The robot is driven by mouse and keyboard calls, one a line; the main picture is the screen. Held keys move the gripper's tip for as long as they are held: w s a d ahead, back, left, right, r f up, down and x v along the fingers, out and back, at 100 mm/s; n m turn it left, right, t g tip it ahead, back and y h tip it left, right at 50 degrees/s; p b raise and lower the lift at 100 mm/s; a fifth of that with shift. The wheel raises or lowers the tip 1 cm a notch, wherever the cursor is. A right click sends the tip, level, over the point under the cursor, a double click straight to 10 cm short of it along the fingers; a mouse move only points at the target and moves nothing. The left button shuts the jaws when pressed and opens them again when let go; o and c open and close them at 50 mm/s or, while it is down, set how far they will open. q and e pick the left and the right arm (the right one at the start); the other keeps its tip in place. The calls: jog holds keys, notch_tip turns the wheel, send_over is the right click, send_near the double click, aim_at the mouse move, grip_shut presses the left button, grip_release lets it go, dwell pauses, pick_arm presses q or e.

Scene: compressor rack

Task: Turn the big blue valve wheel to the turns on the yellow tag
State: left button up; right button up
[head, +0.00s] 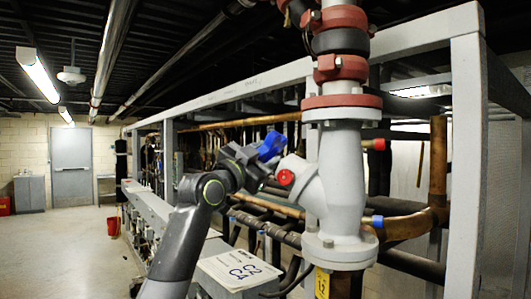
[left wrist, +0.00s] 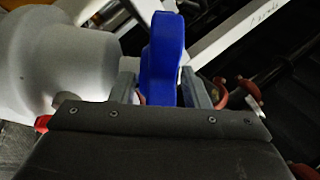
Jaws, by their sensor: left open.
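The blue valve wheel (head: 271,146) is at the end of the grey valve's side branch in the head view. In the left wrist view the blue wheel (left wrist: 163,58) stands edge-on between my two fingers. My left gripper (head: 262,168) is open around part of its rim; the left wrist view (left wrist: 161,88) shows a gap beside the wheel, and I cannot tell whether either finger touches it. The yellow tag (head: 322,284) hangs below the valve, with dark marks that look like "12", cut by the lower picture edge. My right gripper is not in view.
The grey valve body (head: 342,185) stands right beside my left gripper, with a red cap (head: 286,177) close by. Copper and black pipes and grey rack posts (head: 468,150) crowd behind. A lettered white panel (head: 238,270) lies below.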

pick_arm(q)
grip_shut()
jog(key=shift+y, duration=0.3)
jog(key=shift+d+r+n+y+p, duration=0.1)
jog(key=shift+r+n+y+p, duration=0.1)
jog(key=shift+n+y+p, duration=0.35)
jog(key=y, duration=0.1)
jog(key=n+y+p, duration=0.1)
jog(key=n+g+y, duration=0.1)
jog(key=y, duration=0.1)
jog(key=shift+d+r+p, duration=0.1)
jog(key=shift+r+p, duration=0.15)
jog(key=shift+p, duration=0.05)
jog(key=shift+d+n+g+y+p, duration=0.1)
jog(key=shift+n+g+y+p, duration=0.45)
jog(key=shift+y+p, duration=0.55)
jog(key=shift+g+y, duration=0.25)
jog(key=shift+y, duration=0.3)
